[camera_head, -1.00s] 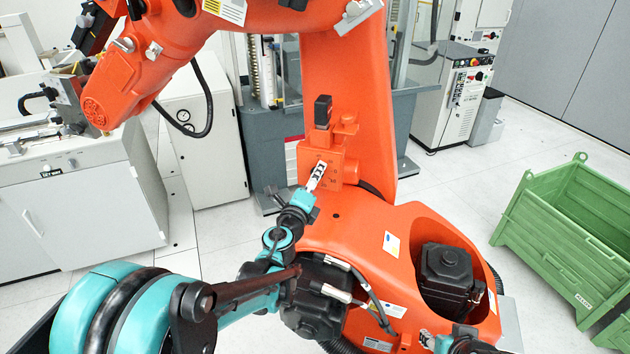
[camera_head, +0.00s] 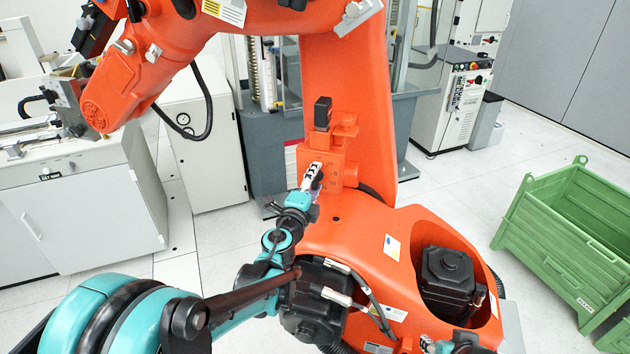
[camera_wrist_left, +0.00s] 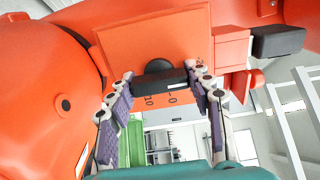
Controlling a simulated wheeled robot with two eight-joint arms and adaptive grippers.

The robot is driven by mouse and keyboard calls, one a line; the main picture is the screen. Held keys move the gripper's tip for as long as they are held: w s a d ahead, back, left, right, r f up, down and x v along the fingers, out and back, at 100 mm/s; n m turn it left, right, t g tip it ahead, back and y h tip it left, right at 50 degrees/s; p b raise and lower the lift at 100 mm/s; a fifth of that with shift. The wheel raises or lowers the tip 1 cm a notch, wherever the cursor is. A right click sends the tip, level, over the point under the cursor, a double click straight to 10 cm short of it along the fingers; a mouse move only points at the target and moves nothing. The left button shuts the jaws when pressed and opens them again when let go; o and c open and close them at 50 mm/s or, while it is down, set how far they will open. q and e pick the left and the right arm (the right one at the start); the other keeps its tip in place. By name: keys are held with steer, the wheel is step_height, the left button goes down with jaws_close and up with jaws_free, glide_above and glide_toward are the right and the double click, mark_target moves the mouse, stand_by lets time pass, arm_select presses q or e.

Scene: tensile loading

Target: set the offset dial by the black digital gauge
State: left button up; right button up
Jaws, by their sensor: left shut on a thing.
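The offset dial is a black knob (camera_wrist_left: 160,68) with a dark bar, on the orange block (camera_head: 346,172) of the big orange robot arm. My left gripper (camera_head: 313,177) is at the front of this block and hides most of the dial in the head view. In the left wrist view, the two fingers of my left gripper (camera_wrist_left: 166,88) sit on either side of the knob, shut on it. The black digital gauge (camera_head: 323,112) stands above the block, and shows as a dark box (camera_wrist_left: 278,42) in the wrist view. Its reading is not visible.
The orange base with a black motor (camera_head: 447,268) lies right of my left arm. A green crate (camera_head: 560,240) stands on the floor at right. Grey-white cabinets (camera_head: 80,215) stand at left. A black cable hangs from the orange arm at upper left.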

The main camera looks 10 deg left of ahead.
arm_select(q)
steer(key=o, duration=1.2)
steer(key=shift+c, duration=0.2)
steer(key=s+a, duration=0.1)
steer(key=s, duration=1.1)
steer(key=shift+a, duration=0.2)
steer(key=shift+a, duration=0.1)
